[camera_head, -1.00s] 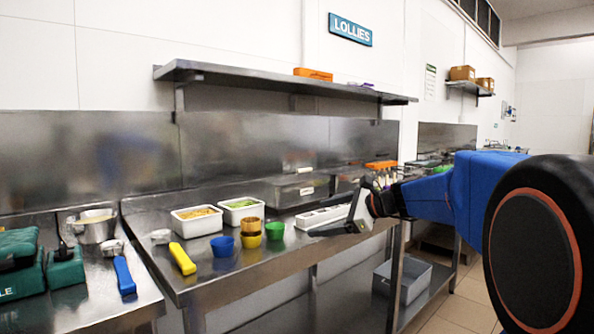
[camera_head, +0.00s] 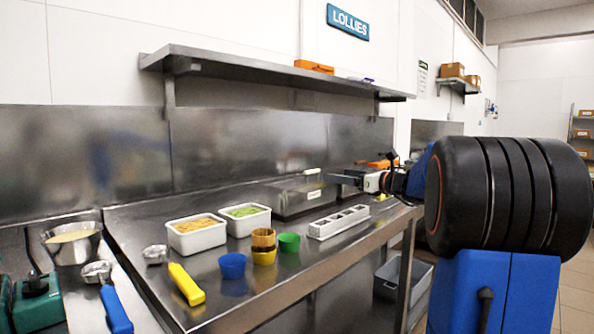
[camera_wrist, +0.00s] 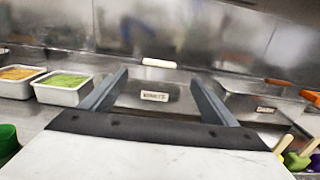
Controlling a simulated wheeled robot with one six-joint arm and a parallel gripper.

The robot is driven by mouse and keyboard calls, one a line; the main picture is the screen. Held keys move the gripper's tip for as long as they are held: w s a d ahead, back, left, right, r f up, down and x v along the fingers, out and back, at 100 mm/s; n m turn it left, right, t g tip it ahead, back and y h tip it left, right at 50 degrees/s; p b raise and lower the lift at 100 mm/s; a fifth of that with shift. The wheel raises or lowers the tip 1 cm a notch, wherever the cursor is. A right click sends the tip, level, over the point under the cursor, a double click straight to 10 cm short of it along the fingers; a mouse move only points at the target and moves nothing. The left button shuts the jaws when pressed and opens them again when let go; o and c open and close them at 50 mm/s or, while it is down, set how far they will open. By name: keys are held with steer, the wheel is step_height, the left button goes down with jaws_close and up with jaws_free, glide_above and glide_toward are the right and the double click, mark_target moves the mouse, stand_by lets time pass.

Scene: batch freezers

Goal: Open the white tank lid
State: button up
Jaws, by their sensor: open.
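The steel tank (camera_head: 290,203) stands at the back of the bench against the splashback, with a small pale label on its front and a flat lid. In the wrist view the tank (camera_wrist: 150,112) lies straight ahead between my fingers, its label blurred but seeming to read white. The lid's pale bar handle (camera_wrist: 159,63) stands up beyond my fingertips; it also shows in the head view (camera_head: 312,171). My gripper (camera_wrist: 158,76) is open and empty, apart from the handle.
A second labelled tank (camera_wrist: 262,108) is close on the right. White tubs with orange (camera_head: 197,237) and green (camera_head: 246,222) contents stand left of the tank. Coloured cups (camera_head: 232,266) and a slotted white holder (camera_head: 338,222) are in front. A steel shelf (camera_head: 270,73) hangs above.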

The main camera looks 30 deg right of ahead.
steer(key=x, duration=1.7)
steer(key=shift+w+a, duration=0.1)
steer(key=shift+w, duration=0.05)
steer(key=c, duration=1.5)
